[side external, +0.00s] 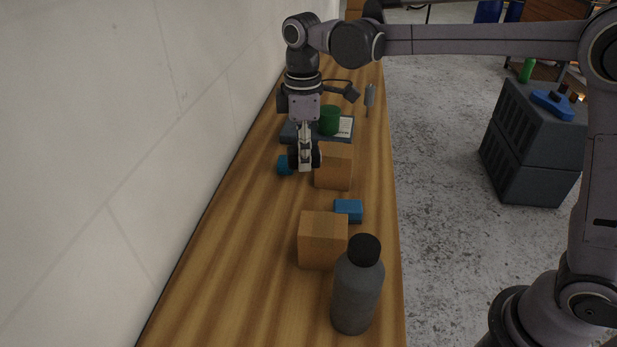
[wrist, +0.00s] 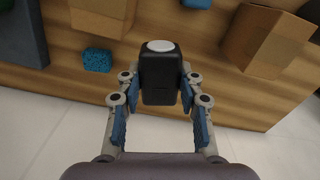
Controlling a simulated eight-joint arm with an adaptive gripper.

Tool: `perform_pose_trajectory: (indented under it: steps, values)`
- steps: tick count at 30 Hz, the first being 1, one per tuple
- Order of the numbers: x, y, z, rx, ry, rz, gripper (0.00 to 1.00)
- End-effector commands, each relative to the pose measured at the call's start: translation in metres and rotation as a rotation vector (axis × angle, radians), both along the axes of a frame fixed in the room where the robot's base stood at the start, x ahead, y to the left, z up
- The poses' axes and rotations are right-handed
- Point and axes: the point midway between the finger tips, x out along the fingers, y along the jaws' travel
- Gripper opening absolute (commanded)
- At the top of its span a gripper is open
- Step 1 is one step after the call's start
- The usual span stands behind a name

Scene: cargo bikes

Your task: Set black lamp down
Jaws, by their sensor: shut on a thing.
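The black lamp (wrist: 160,82) is a small black block with a round white disc on its end. In the wrist view it sits between the two blue-padded fingers of my gripper (wrist: 154,98), which are shut on it. In the side view my gripper (side external: 305,165) points down over the wooden bench, between a blue sponge-like block (side external: 284,166) and a cardboard box (side external: 335,175). There the lamp shows only as dark patches by the fingers. I cannot tell whether it touches the bench.
The wooden bench (side external: 250,260) runs along a white wall. A second cardboard box (side external: 322,242), a blue box (side external: 349,210) and a grey bottle (side external: 357,292) stand nearer the camera. A green mug (side external: 330,121) stands behind my gripper. The bench's left strip is clear.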

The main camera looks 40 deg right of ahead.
Motion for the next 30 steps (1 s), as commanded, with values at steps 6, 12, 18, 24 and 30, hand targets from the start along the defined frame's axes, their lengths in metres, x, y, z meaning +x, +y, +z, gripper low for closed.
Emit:
perform_pose_trajectory:
  steps: [6, 12, 18, 24, 30]
  values:
    - [-0.025, 0.021, 0.006, 0.001, 0.001, 0.203, 0.04]
    - [-0.081, 0.069, 0.009, 0.001, 0.000, 0.640, 0.04]
    - [-0.135, 0.100, 0.008, 0.001, 0.000, 1.047, 0.04]
    - [-0.166, 0.113, 0.007, 0.001, 0.000, 1.281, 0.04]
    - [-0.178, 0.129, -0.002, 0.002, 0.000, 1.342, 0.04]
